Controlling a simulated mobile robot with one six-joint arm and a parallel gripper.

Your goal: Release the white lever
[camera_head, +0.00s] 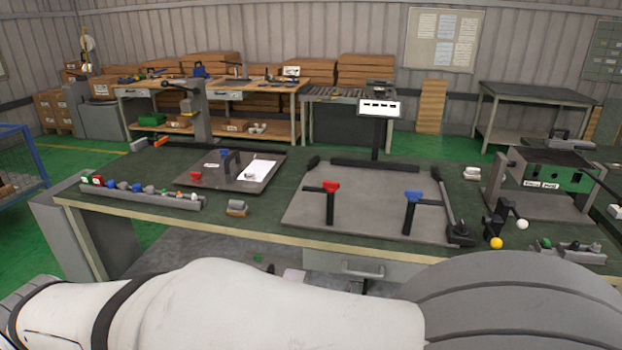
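What looks like the white lever is a short black arm with a white ball knob (522,224). It sits on a small dark bracket (493,222) near the front right of the workbench. A yellow ball knob (496,243) is just below and left of the white one, by the bench's front edge. The lever's exact position and any catch are too small to tell. My gripper is not in view. Only white and grey links of my arm cross the bottom of the picture, in front of the bench.
The dark green workbench (259,215) holds a grey plate (370,215) with a red-handled post (331,188) and a blue-handled post (413,196). A green machine (550,172) stands behind the knobs. A small parts tray (570,255) lies right of them.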

